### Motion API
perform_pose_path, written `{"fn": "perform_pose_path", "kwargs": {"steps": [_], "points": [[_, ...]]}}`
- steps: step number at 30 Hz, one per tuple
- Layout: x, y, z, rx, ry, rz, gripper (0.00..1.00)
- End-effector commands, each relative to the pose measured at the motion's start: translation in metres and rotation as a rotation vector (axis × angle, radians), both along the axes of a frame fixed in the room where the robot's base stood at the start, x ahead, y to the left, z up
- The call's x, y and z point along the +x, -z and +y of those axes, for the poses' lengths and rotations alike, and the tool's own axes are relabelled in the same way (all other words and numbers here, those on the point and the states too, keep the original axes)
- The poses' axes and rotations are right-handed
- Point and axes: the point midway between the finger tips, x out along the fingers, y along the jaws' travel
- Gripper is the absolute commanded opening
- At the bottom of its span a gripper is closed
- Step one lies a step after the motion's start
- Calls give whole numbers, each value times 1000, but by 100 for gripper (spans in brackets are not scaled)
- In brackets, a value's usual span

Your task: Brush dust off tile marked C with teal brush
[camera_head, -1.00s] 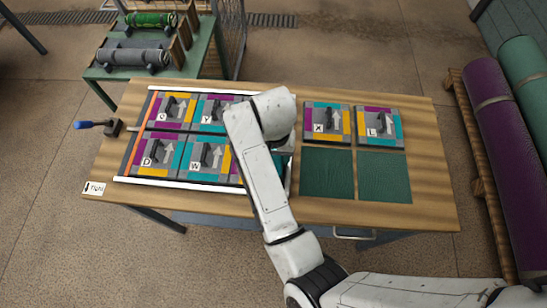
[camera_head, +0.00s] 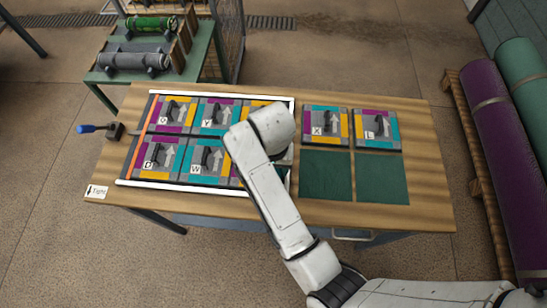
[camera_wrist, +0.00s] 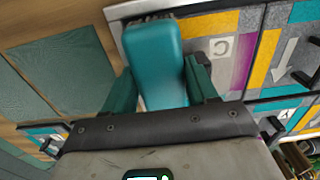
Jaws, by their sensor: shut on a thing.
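The teal brush (camera_wrist: 156,58) is held between the fingers of my gripper (camera_wrist: 160,84) in the wrist view. Its bristles show at its top edge, beside the white rail. I cannot tell whether they touch the tile. The tile marked C (camera_wrist: 242,52) lies beside the brush, with grey, yellow and purple patches; the brush covers part of it. In the head view only an edge of tile C (camera_head: 236,174) shows in the front row, behind my arm. My gripper and the brush are hidden there by my arm. I cannot make out dust.
A white-railed frame (camera_head: 190,187) holds tiles in two rows, including tile W (camera_head: 205,160). Tiles X (camera_head: 325,122) and L (camera_head: 377,127) and two green pads (camera_head: 326,176) lie to its right. A blue-handled clamp (camera_head: 88,128) stands at the left.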

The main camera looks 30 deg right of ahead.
Motion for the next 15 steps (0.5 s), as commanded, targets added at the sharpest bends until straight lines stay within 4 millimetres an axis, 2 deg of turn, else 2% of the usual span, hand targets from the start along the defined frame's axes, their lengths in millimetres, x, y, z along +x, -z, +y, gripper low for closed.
{"fn": "perform_pose_path", "kwargs": {"steps": [5, 15], "points": [[3, -2, -2, 4, 3, 5, 21], [31, -1, -22, 4, 4, 2, 21]]}}
